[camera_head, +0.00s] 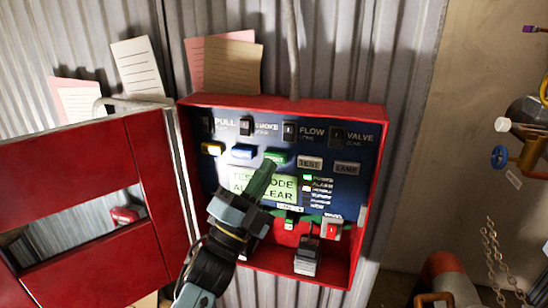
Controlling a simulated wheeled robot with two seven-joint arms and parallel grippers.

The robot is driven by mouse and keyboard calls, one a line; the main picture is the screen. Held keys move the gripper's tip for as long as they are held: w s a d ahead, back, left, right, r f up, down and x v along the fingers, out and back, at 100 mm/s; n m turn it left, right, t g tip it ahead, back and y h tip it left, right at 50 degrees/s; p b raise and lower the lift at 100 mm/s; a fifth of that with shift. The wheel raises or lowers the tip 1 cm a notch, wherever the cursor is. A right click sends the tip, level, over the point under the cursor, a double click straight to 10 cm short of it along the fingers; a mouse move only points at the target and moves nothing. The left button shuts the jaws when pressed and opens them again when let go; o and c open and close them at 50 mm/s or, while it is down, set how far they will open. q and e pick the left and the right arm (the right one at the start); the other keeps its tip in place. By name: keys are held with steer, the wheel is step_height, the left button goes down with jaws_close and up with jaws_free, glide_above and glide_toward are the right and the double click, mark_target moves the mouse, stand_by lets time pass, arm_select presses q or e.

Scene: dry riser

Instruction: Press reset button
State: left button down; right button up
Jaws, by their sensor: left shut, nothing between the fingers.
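A red alarm panel box (376,190) with a blue face hangs open on the corrugated wall. Below a row of black switches is a row of buttons: yellow (212,148), blue (243,152), green (277,158), then grey ones marked TEST (310,163) and LAMP (346,168). I can read no reset label. The green display (284,190) reads a test mode and all clear message, partly covered. My left gripper (263,176) is shut and empty, in front of the display. Its tip points up just under the green button; I cannot tell whether they touch. My right gripper is not in view.
The red door (75,160) stands open at the left, with a window in it. A red switch (332,228) and a grey block (307,257) sit low in the box. Papers are above it. Pipes, a blue handwheel (499,157) and a chain (491,250) are at the right.

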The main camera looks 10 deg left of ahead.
arm_select(q)
steer(key=shift+s+a+p, duration=0.1)
steer(key=shift+s+p, duration=0.45)
steer(key=shift+s, duration=1.95)
